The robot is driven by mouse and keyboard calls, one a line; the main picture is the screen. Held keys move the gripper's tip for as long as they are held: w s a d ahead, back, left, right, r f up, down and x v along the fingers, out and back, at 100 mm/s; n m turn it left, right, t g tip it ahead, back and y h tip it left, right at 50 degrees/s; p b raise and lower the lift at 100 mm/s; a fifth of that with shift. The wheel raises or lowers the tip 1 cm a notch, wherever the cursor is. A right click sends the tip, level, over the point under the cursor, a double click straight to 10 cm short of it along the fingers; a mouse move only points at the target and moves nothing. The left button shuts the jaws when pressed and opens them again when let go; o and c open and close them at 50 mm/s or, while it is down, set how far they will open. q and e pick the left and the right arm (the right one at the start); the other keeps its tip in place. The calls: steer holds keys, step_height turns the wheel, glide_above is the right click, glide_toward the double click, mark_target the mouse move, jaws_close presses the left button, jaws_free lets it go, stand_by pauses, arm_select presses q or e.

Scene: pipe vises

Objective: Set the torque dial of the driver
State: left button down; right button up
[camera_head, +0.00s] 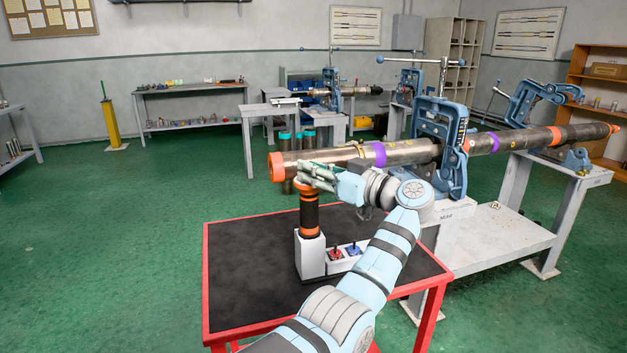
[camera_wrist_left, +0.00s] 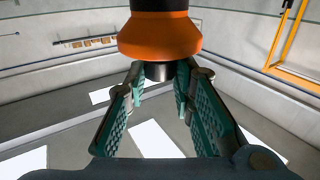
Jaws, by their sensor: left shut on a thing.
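The driver (camera_head: 309,212), black with orange bands, stands upright in a white holder (camera_head: 311,257) on the red-framed table. My left gripper (camera_head: 318,176) is at the top end of the driver. In the left wrist view, its green-padded fingers (camera_wrist_left: 162,90) are closed around a short black end piece (camera_wrist_left: 160,72) beside an orange flared collar (camera_wrist_left: 160,36). I cannot tell which part is the torque dial or read a setting on it. My right gripper is in neither view.
The dark-topped table (camera_head: 250,265) is mostly bare on its left. A white tray (camera_head: 343,265) with red and blue pieces sits right of the holder. A long pipe (camera_head: 320,160), clamped in a blue vise (camera_head: 452,150), runs close behind my gripper.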

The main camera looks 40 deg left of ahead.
arm_select(q)
steer(key=shift+f+g, duration=0.15)
steer(key=shift+g, duration=0.15)
stand_by(0.5)
steer(key=c, duration=1.4)
jaws_free()
steer(key=shift+a, duration=0.1)
steer(key=shift+o, duration=0.2)
steer(key=d, duration=1.2)
